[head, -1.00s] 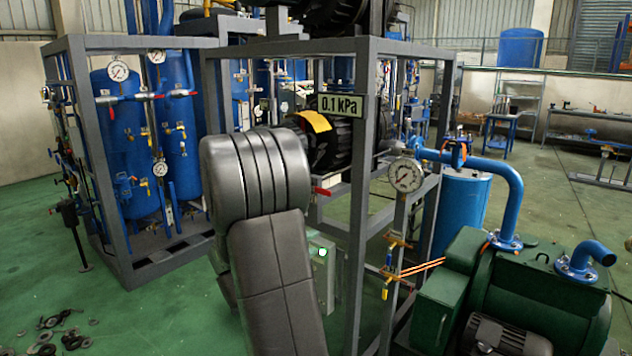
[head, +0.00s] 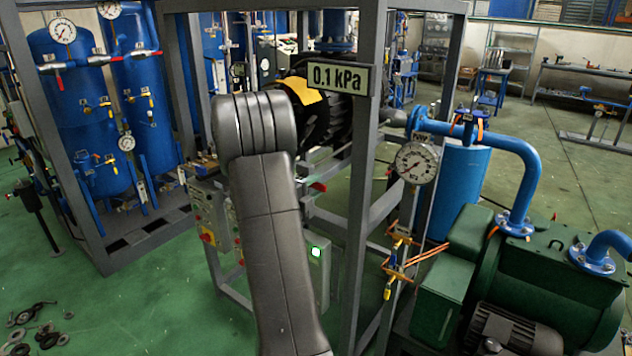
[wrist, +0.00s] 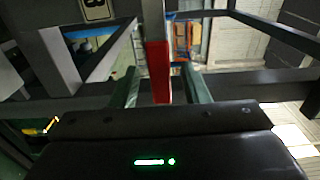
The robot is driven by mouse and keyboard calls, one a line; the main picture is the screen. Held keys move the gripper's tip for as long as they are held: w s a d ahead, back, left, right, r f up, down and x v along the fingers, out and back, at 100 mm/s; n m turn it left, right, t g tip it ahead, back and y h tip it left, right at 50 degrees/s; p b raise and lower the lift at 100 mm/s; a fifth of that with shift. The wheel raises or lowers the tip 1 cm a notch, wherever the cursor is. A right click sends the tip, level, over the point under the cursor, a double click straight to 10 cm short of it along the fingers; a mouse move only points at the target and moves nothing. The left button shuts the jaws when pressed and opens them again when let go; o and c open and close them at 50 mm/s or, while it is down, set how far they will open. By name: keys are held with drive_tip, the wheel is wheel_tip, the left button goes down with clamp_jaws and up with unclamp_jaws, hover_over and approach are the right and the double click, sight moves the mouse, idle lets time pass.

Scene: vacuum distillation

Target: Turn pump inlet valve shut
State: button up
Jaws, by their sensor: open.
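In the wrist view my gripper (wrist: 161,88) is open, with its two dark green fingers apart. A red lever (wrist: 157,70) with a pale grey upper part lies between them in the picture. I cannot tell if either finger touches it. In the head view my own arm hides most of the gripper. A small reddish part (head: 318,186) shows just right of my arm, and I cannot tell if it is that lever. The blue pipe (head: 535,170) runs from the green pump (head: 545,275) to a blue valve-like fitting (head: 468,124) with orange parts.
A grey frame (head: 366,150) with a 0.1 kPa display (head: 341,78) stands around my arm. A pressure gauge (head: 416,162) and yellow-handled small valves (head: 398,262) are to its right. Blue tanks (head: 70,120) stand left.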

drive_tip(key=shift+w+d, duration=0.4)
drive_tip(key=shift+w, duration=0.15)
clamp_jaws()
